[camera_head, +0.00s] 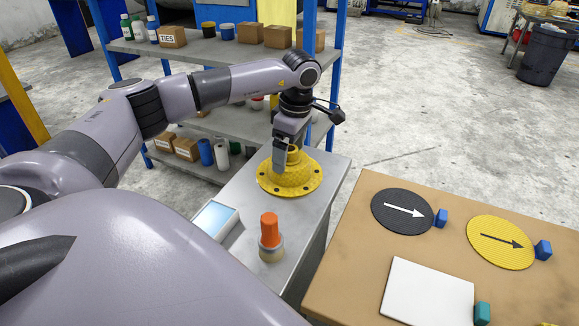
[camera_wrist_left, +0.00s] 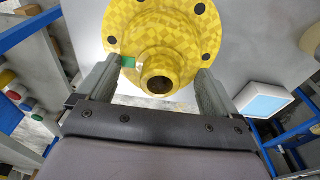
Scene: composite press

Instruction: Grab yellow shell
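The yellow shell (camera_head: 300,180) is a flanged piece with bolt holes and a raised hollow neck. It sits flange-down on the grey metal table. In the left wrist view the shell (camera_wrist_left: 160,50) faces me with its neck opening towards the camera. My left gripper (camera_head: 285,158) reaches down over the neck. In the wrist view its two fingers (camera_wrist_left: 158,75) stand wide apart, one on each side of the neck, with the neck between them. The fingers look open; whether a tip touches the cone is hard to tell. My right gripper is not in view.
An orange-capped bottle (camera_head: 270,236) and a small light-blue screen (camera_head: 214,219) stand on the metal table (camera_head: 325,190). A brown table at right holds a black disc (camera_head: 402,211), a yellow disc (camera_head: 500,242) and a white plate (camera_head: 428,292). Blue-framed shelves stand behind.

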